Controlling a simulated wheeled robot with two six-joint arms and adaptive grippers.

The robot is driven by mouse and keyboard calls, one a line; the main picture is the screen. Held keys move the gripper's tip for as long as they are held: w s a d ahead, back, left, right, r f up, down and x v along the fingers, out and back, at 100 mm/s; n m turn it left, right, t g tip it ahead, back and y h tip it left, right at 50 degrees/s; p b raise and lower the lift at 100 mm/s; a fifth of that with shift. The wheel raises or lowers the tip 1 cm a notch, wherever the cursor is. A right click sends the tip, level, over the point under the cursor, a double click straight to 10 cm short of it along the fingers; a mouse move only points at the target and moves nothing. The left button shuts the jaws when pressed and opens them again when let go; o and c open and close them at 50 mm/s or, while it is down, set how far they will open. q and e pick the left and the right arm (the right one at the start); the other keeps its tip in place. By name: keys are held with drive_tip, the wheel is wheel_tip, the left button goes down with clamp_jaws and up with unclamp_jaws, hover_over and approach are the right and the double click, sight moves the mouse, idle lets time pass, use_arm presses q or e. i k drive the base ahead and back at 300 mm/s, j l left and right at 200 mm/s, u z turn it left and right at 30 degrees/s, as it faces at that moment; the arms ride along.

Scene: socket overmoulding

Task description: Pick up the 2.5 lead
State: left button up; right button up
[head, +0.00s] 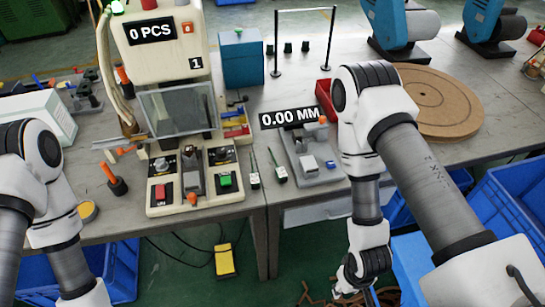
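Two slim dark items with pale labelled ends lie at the table's front edge in the head view, one on the left (254,179) and one on the right (279,172). Their labels are too small to read, so I cannot tell if either is the 2.5 lead. Brown strands (318,298) show at the bottom edge, low in front of the table; I cannot make out what they are. My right gripper (352,290) hangs beside these strands, below table height; its fingers are unclear. My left arm runs out of the bottom left, and its gripper is out of view.
A press machine (168,45) reading "0 PCS" stands on the table (265,110). A grey measuring device (318,170) has a "0.00 MM" display above it. Blue crates (500,215) stand at right and lower left. A yellow pedal (225,260) lies on the floor.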

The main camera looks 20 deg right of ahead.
sight(280, 173)
drive_tip(key=l+z, duration=0.35)
drive_tip(key=i+l+z, duration=0.1)
drive_tip(key=z, duration=0.3)
drive_tip(key=i+l+z, duration=0.1)
drive_tip(key=l+z, duration=0.25)
